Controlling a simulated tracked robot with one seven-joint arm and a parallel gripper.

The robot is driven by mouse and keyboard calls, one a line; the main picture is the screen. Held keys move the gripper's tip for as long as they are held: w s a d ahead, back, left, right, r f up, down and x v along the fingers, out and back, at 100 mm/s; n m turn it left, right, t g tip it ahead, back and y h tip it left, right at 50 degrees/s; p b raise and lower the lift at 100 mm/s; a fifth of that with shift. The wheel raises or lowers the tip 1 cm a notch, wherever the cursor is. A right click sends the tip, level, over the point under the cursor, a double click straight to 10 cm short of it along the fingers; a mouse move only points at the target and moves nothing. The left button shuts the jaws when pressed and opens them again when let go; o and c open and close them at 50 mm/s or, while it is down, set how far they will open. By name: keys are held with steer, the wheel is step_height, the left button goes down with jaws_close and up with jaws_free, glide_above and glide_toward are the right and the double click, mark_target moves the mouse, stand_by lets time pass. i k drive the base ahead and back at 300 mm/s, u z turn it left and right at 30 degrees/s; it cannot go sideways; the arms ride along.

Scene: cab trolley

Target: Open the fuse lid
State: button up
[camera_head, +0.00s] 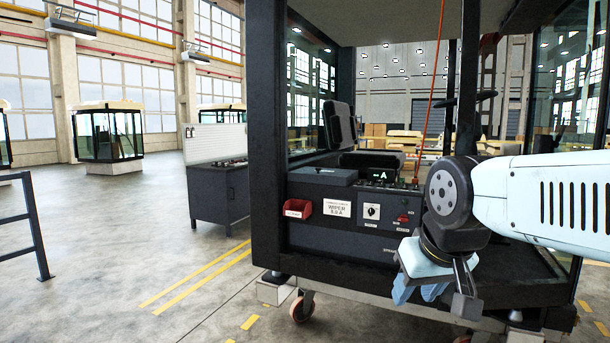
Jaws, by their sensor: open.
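A dark, flat, closed box-like cover (323,176) lies on the left top of the console inside the cab. It looks like the fuse lid, but its markings are too small to read. The console front (345,208) below it carries a white label, a rotary switch and a small red control. My gripper (436,294) hangs at the lower right, pointing down, open with nothing seen in it. It is in front of the cab floor, right of and lower than the cover, and well apart from it. My arm hides the console's right end.
A red bin (298,208) sits at the console's left front. The cab's thick left post (267,140) stands beside it. A seat (341,124) is behind the console, and an orange cable (431,90) hangs down at its right. The trolley has wheels (303,308). Open floor lies left.

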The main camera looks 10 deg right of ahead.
mark_target(327, 177)
steer(key=k, duration=0.5)
steer(key=z, duration=0.2)
steer(key=i, duration=3.1)
steer(key=u, duration=0.3)
